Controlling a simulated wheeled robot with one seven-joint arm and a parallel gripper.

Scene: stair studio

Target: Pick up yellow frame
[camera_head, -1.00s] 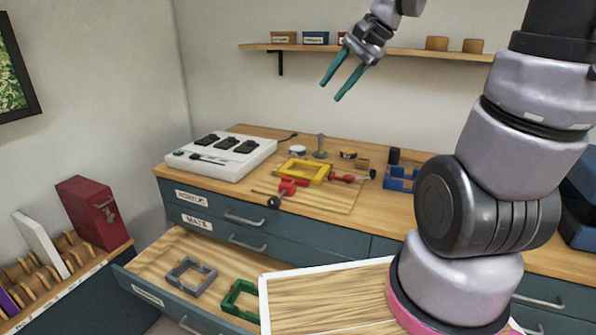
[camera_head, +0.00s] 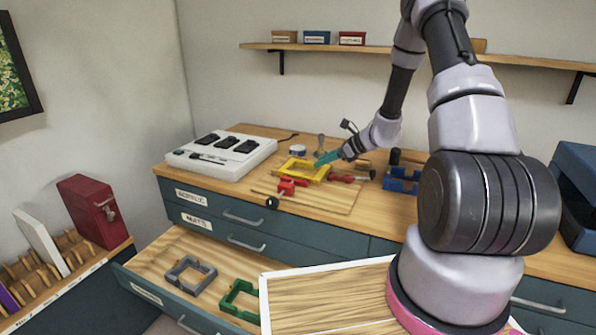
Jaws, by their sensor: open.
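The yellow frame (camera_head: 297,170) lies on a wooden board (camera_head: 335,197) on top of the cabinet. Red-handled clamps (camera_head: 287,187) sit at its front and right sides. My gripper (camera_head: 323,158) has teal fingers that reach in from the right, at the frame's back right corner. In this view the fingers overlap each other, and I cannot tell whether they touch the frame. My gripper is open, with nothing seen between its fingers.
A white box with black pads (camera_head: 222,155) stands left of the board. A blue frame (camera_head: 402,180) is to the right. Small pots and a brush (camera_head: 320,142) stand behind. An open drawer below holds a grey frame (camera_head: 190,276) and a green frame (camera_head: 240,299).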

